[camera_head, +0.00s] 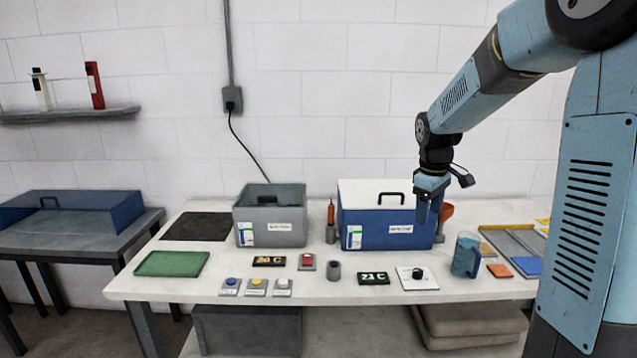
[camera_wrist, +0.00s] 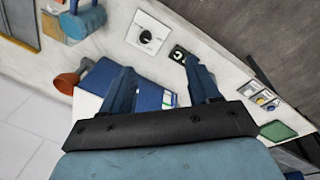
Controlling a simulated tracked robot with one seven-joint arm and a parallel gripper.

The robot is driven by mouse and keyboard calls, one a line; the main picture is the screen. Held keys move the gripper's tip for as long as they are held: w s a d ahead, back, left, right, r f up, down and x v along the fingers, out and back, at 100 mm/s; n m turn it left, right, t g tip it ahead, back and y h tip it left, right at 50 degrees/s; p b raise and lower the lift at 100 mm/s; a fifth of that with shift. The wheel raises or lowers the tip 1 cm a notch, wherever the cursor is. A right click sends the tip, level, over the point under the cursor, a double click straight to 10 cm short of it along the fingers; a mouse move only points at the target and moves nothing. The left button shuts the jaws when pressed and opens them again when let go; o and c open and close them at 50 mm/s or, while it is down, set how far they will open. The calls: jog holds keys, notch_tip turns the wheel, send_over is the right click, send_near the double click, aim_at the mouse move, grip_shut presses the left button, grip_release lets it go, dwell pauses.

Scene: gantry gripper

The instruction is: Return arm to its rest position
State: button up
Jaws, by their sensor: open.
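My gripper (camera_head: 427,212) hangs from my light-blue arm, pointing down, in front of the right part of a blue box with a white lid (camera_head: 384,228) in the head view. In the wrist view my gripper (camera_wrist: 161,84) shows two blue fingers spread apart with nothing between them. Part of the blue box (camera_wrist: 152,97) shows behind the fingers. The arm is bent, reaching left over the table from the right side.
A white table (camera_head: 200,288) carries a grey box (camera_head: 270,220), a green tray (camera_head: 172,264), a dark mat (camera_head: 198,227), a blue mug (camera_head: 465,257), a dial plate (camera_head: 417,278) and several small buttons. A shelf (camera_head: 70,114) hangs on the left wall.

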jog(key=s+a+r+m+t, duration=0.1)
jog(key=s+r+m, duration=0.1)
jog(key=s, duration=0.7)
jog(key=s+a+r+m+t, duration=0.1)
jog(key=s+r+m, duration=0.2)
jog(key=s, duration=0.7)
jog(key=s+a+r+m+t+y, duration=0.1)
jog(key=s+a+r+m+t, duration=0.1)
jog(key=s, duration=0.7)
jog(key=shift+s+r+m, duration=0.3)
jog(key=shift+r+m, duration=0.1)
jog(key=shift+m, duration=0.2)
jog(key=shift+a, duration=0.1)
